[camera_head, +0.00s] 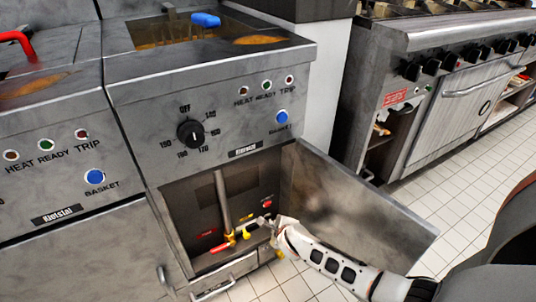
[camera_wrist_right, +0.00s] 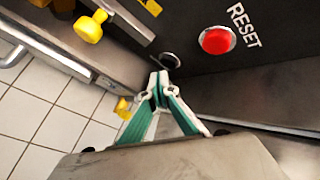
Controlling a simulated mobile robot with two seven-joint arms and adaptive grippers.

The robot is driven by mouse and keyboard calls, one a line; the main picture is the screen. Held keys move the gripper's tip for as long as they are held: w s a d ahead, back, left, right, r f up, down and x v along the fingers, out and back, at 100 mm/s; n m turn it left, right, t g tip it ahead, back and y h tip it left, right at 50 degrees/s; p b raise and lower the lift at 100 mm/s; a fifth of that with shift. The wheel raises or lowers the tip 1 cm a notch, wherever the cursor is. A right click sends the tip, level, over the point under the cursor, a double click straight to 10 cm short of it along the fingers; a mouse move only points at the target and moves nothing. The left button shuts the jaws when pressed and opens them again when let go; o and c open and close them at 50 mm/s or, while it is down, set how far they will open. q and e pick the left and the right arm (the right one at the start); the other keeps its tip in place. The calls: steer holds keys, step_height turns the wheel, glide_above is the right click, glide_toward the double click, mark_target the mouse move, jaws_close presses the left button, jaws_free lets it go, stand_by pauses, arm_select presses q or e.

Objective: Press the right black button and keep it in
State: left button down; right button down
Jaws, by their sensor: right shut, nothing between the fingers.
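The black button (camera_wrist_right: 170,61) with a metal ring shows in the right wrist view, on the dark panel below and left of a red button (camera_wrist_right: 215,40) marked RESET. My right gripper (camera_wrist_right: 160,80) is shut and empty, its fingertips together just below the black button in the picture. I cannot tell whether they touch it or how far in it is. In the head view my right gripper (camera_head: 268,221) reaches into the open fryer cabinet, below the red button (camera_head: 267,204). The black button cannot be made out there. My left gripper is not in view.
A pipe with red and yellow handles (camera_head: 222,247) is left of the gripper; a yellow knob (camera_wrist_right: 90,27) shows in the wrist view. A range (camera_head: 440,100) stands beyond free tiled floor (camera_head: 455,215).

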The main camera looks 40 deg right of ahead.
steer(key=shift+w, duration=0.1)
stand_by(0.6)
steer(key=shift+w+d, duration=0.1)
steer(key=shift+w, duration=0.25)
steer(key=shift+w+d, duration=0.1)
steer(key=shift+w, duration=0.35)
stand_by(1.7)
steer(key=shift+s, duration=0.1)
steer(key=shift+s+r+p, duration=0.15)
steer(key=shift+s+p, duration=0.25)
steer(key=shift+s, duration=0.15)
steer(key=shift+s+a, duration=0.2)
steer(key=shift+s, duration=0.05)
